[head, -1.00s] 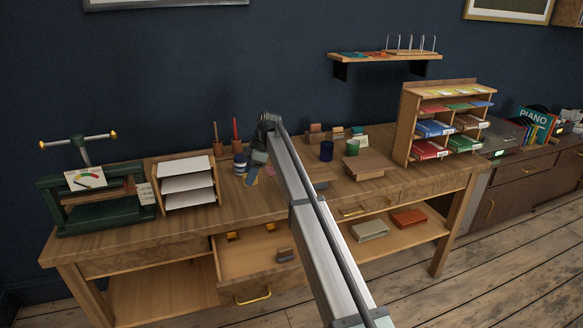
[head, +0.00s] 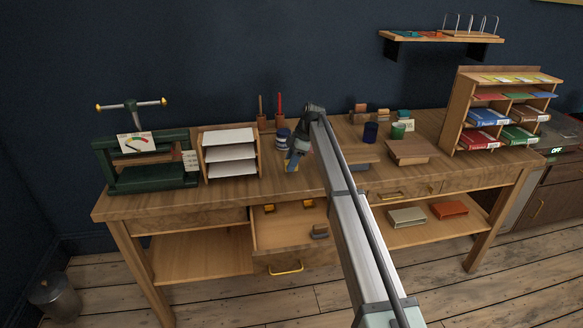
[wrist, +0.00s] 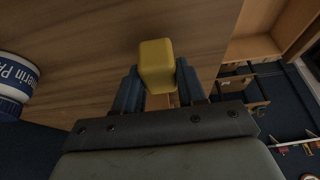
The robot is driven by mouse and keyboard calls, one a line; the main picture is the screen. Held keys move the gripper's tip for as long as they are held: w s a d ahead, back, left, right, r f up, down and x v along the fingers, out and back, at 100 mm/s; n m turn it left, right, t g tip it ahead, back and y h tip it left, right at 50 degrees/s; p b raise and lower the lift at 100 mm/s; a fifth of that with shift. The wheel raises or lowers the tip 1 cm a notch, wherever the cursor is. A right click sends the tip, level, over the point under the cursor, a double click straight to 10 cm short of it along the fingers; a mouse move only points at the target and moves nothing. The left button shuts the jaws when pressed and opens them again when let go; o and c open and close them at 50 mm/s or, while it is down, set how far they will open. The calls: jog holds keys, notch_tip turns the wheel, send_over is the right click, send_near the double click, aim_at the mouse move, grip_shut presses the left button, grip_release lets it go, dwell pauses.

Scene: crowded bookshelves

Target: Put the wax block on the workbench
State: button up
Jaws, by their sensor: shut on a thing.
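The wax block is a yellow block (wrist: 157,60) with rounded edges, seen in the wrist view. My gripper (wrist: 157,90) is shut on it, with one dark blue finger on each side, and the block sticks out past the fingertips. In the head view my gripper (head: 294,160) is over the back middle of the wooden workbench (head: 290,185), close to a blue-and-white jar. The block cannot be made out there. I cannot tell whether it touches the bench top.
The blue-and-white jar (head: 283,137) also shows at the left of the wrist view (wrist: 15,80). A paper tray rack (head: 229,153) and green press (head: 147,165) stand to the left. The drawer (head: 287,242) is open.

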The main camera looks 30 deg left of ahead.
jog(key=shift+f, duration=1.2)
jog(key=shift+f, duration=0.15)
jog(key=o, duration=1)
jog(key=shift+o, duration=0.2)
jog(key=v, duration=1.2)
